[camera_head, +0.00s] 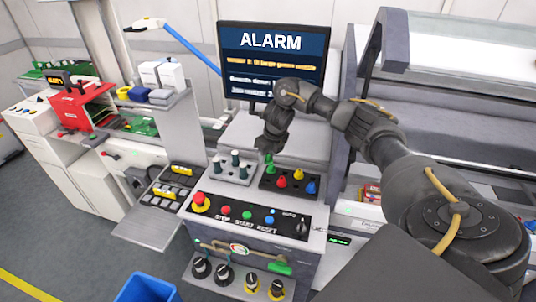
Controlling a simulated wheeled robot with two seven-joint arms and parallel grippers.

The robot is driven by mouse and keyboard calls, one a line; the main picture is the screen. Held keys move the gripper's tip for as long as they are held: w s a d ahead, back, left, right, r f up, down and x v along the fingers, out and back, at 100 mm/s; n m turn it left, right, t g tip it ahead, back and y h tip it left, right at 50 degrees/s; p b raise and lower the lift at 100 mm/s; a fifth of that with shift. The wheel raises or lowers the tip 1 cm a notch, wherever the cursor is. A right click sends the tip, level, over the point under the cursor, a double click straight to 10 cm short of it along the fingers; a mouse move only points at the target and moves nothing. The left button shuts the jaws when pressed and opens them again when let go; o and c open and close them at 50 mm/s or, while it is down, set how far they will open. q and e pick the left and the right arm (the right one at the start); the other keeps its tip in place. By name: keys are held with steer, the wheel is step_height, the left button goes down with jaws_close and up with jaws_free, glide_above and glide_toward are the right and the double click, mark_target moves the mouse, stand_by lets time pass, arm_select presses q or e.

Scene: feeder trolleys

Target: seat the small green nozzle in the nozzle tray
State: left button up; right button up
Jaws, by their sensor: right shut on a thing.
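My right gripper (270,148) points down, shut on a small green nozzle (269,161). The green nozzle shows just below the fingertips, at the back left corner of the dark tray (268,186). I cannot tell whether it touches the tray. My left gripper is not in view.
A button panel (250,213) is in front of the trays. An alarm screen (275,62) stands behind; its small text is hard to read. A shelf with black-and-yellow parts (170,190) is at left, and a blue bin (146,289) stands below. Grey machine housing (440,60) is at right.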

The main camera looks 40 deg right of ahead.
steer(key=shift+f+b, duration=3.95)
steer(key=shift+f, duration=0.4)
steer(key=shift+f+b, duration=0.6)
steer(key=shift+f, duration=0.25)
steer(key=o, duration=1.1)
steer(key=shift+c, duration=0.2)
steer(key=shift+o, duration=1.1)
steer(key=shift+r, duration=0.2)
steer(key=shift+r+p, duration=3.55)
steer(key=shift+r, duration=0.3)
